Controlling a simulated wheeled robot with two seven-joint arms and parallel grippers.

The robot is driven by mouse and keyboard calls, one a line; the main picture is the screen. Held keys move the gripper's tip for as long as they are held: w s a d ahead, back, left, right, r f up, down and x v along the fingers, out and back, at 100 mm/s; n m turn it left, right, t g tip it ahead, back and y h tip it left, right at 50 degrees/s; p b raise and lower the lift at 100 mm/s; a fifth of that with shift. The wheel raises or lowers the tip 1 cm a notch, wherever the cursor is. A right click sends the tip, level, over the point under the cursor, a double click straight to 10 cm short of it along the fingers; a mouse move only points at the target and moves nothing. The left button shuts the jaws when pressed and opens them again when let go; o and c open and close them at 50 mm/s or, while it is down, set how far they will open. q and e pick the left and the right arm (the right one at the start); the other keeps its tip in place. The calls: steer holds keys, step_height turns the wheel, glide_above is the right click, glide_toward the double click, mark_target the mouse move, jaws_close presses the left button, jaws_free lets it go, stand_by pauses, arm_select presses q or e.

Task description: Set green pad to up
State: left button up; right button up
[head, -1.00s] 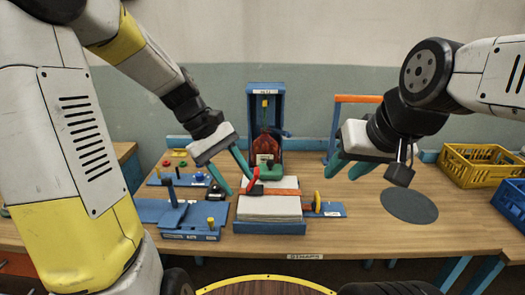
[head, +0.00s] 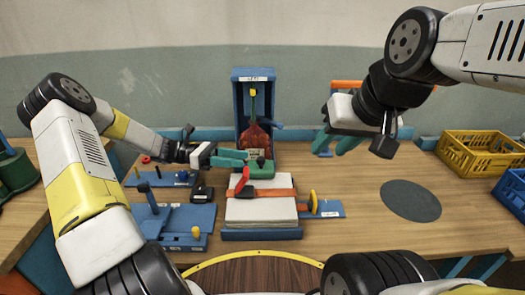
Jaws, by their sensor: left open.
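The green pad (head: 257,153) with a pale label is low in the tall blue stand (head: 254,75), in front of a dark red sack-shaped piece (head: 256,136). My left gripper (head: 258,160) reaches in from the left with its green fingers apart, overlapping the pad's area and hiding part of it. I cannot tell whether the fingers touch the pad, and the similar green makes the edges hard to separate. My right gripper (head: 336,142) hangs to the right of the stand, its fingers apart and empty.
A pale stack (head: 262,210) with an orange strap and red lever lies in front of the stand. Blue fixtures (head: 180,222) with knobs stand left. A dark round mat (head: 410,200) and yellow crate (head: 480,155) are right. An orange-topped frame (head: 346,85) is behind my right gripper.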

mark_target(261, 162)
arm_select(q)
steer(key=d, duration=0.2)
steer(key=s+d, duration=0.1)
steer(key=d, duration=0.4)
steer(key=shift+s+d, duration=0.2)
steer(key=shift+s, duration=0.1)
jaws_close()
stand_by(1.1)
